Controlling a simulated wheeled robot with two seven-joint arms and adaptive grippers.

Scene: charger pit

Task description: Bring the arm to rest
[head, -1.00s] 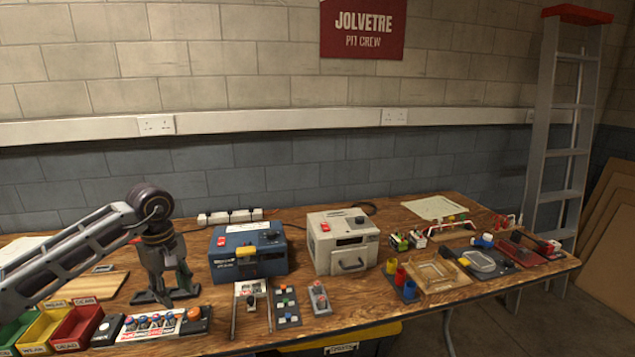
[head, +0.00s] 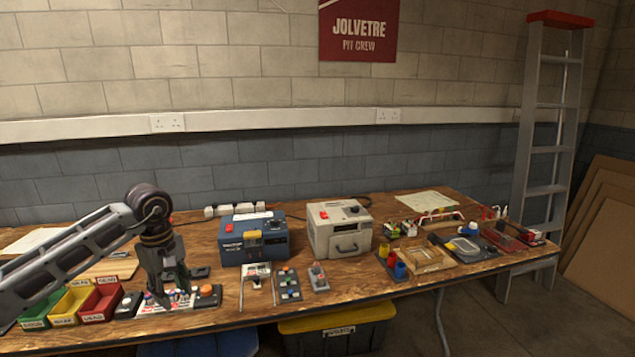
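My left arm comes in from the left, and its dark gripper (head: 170,293) points down at the front left of the wooden bench. It overlaps the white panel with several coloured round tops (head: 197,297) and hides part of it. I cannot tell whether the fingertips touch the panel or hover above it. The spread of the fingers is too small and dark to read, and no held object can be made out. My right gripper is out of view.
Green, yellow and red bins (head: 101,303) stand left of the gripper. A blue charger (head: 254,241) and a beige charger (head: 339,232) stand farther back. Small blocks and trays fill the right of the bench. A yellow-lidded box (head: 337,318) is under it. A ladder (head: 545,150) leans at right.

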